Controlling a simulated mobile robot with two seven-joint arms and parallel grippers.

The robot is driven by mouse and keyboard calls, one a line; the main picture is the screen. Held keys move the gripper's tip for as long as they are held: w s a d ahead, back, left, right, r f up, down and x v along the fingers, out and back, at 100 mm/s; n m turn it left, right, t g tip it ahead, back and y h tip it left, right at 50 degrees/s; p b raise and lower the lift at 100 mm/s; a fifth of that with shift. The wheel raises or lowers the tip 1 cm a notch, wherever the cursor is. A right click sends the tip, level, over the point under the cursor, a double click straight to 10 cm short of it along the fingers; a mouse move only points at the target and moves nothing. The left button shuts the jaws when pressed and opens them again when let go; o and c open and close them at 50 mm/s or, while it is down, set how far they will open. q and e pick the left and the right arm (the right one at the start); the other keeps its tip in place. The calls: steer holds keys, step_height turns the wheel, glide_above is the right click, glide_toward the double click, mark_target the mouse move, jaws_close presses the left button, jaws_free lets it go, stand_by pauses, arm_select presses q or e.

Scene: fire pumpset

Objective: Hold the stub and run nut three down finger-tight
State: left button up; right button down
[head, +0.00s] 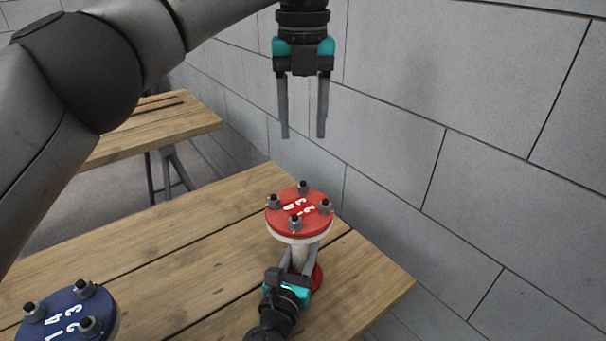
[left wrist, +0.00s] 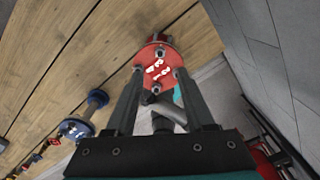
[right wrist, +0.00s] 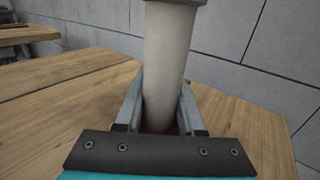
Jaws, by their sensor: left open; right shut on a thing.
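The stub (head: 303,258) is a pale upright pipe with a red flange (head: 283,222) on top and a red foot on the table. The flange carries white numerals and several dark nuts on studs; which is nut three (head: 303,187) I cannot tell for sure, but the far one lies nearest the 3. My right gripper (right wrist: 163,88) is shut on the pipe below the flange. My left gripper (head: 303,136) is open and empty, pointing down well above the flange. The left wrist view shows the flange (left wrist: 157,65) between its fingers.
A blue flange (head: 65,312) with similar nuts and numerals stands at the front left of the wooden table (head: 180,250). A grey block wall (head: 400,160) rises close behind and to the right. Another wooden table (head: 150,125) stands at the back left.

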mark_target(303, 185)
arm_select(q)
step_height(303, 185, down, 10)
steer(key=shift+f, duration=0.15)
stand_by(0.3)
jaws_close()
stand_by(0.5)
